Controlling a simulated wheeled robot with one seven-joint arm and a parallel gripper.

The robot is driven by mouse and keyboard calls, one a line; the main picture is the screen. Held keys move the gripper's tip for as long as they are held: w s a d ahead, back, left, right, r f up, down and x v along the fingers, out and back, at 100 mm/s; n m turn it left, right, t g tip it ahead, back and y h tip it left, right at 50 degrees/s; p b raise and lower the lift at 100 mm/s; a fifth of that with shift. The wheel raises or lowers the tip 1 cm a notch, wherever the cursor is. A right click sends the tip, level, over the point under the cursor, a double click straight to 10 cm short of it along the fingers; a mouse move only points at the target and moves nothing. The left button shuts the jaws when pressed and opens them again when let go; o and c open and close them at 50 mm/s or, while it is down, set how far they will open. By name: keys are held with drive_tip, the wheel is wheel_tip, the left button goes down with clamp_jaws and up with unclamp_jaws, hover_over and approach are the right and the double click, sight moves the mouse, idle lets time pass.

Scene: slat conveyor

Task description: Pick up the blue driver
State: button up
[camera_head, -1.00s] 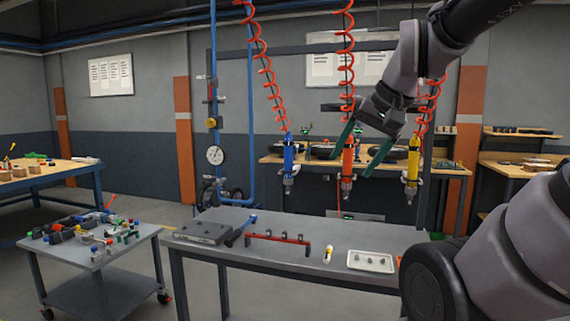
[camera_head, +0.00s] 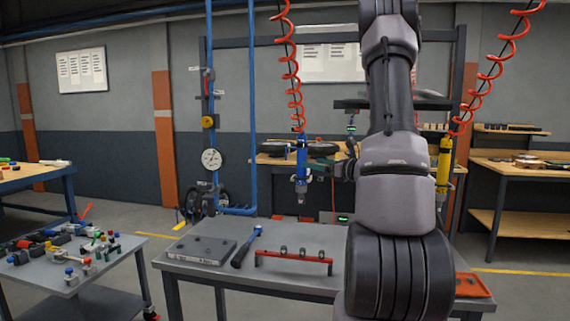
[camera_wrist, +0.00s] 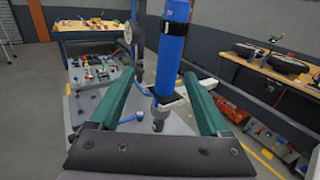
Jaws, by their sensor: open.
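The blue driver (camera_head: 301,163) hangs upright below a red coiled hose, above the grey workbench in the head view. In the wrist view the blue driver (camera_wrist: 173,50) stands in line with the gap between my fingers, its dark nose pointing down. A pale holder bracket (camera_wrist: 182,99) is beside its lower part. My gripper (camera_wrist: 156,84) is open and empty, its two green fingers spread to either side of the driver in the picture. How far the driver is beyond the fingertips is hard to judge. In the head view my arm mostly hides the gripper.
A yellow driver (camera_head: 444,165) hangs at the right. A cluttered cart (camera_head: 107,269) stands at the left. Blue pipes rise left of the blue driver.

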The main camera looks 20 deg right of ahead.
sight(307, 178)
drive_tip(key=shift+m+t+h, duration=0.3)
drive_tip(key=shift+m+h, duration=0.1)
drive_tip(key=x, duration=0.3)
drive_tip(key=d+x, duration=0.1)
drive_tip(key=x, duration=0.1)
drive_tip(key=shift+w+f, duration=0.3)
drive_tip(key=shift+w, duration=0.1)
drive_tip(key=shift+x, duration=2.9)
drive_tip(key=shift+r, duration=0.2)
clamp_jaws()
